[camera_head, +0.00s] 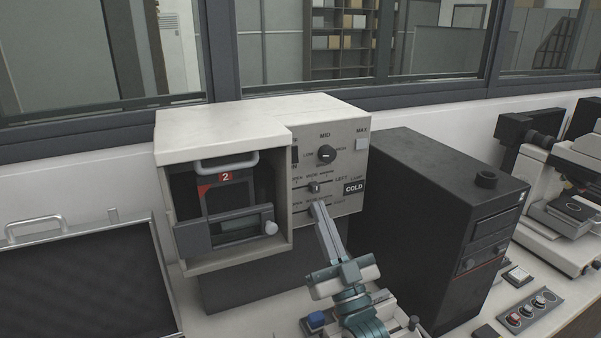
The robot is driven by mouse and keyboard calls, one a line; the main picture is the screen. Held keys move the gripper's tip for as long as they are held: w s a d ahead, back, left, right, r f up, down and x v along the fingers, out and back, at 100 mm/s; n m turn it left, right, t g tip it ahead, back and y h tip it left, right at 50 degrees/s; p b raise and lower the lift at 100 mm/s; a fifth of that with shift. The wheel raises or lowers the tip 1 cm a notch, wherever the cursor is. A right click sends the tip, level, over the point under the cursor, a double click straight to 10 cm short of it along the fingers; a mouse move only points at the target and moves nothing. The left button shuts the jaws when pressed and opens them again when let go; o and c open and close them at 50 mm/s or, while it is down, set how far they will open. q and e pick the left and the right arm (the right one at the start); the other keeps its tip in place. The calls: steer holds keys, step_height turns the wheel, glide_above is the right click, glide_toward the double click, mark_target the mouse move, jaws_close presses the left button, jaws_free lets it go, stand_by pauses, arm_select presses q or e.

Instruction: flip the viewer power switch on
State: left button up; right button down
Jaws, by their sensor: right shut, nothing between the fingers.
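The beige press (225,121) stands in the middle of the bench. Its front panel carries a round black knob (326,153), a small black rocker switch (295,154) at the panel's left edge and two horizontal slider levers. I cannot tell which control is the viewer power switch, or its position. The upper slider lever (314,187) shows clear. My right gripper (318,206) is shut and empty, its fingertips at the lower slider, partly hiding it. I cannot tell whether they touch it. My left gripper is not in view.
A tall black box (405,180) stands close right of the press and my right arm. A small white-topped switch box (518,274) and a strip of buttons (530,310) lie farther right, near a microscope-like device (560,190). A dark tray (85,285) lies left.

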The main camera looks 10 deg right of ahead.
mark_target(295, 159)
steer(key=shift+w+a+r+p, duration=0.35)
steer(key=shift+w+r+p, duration=0.5)
steer(key=shift+w, duration=0.85)
steer(key=shift+w+a+r+p, duration=0.3)
steer(key=shift+w+r+p, duration=0.35)
steer(key=shift+w+p, duration=0.75)
steer(key=shift+w+a+r+p, duration=0.35)
steer(key=shift+w+r+p, duration=0.35)
steer(key=shift+w, duration=1.25)
steer(key=shift+w+f+b, duration=0.15)
steer(key=shift+f+b, duration=0.1)
steer(key=shift+b, duration=0.75)
steer(key=shift+w+t, duration=0.1)
steer(key=shift+t, duration=0.2)
steer(key=shift+r, duration=0.2)
steer(key=shift+f, duration=0.1)
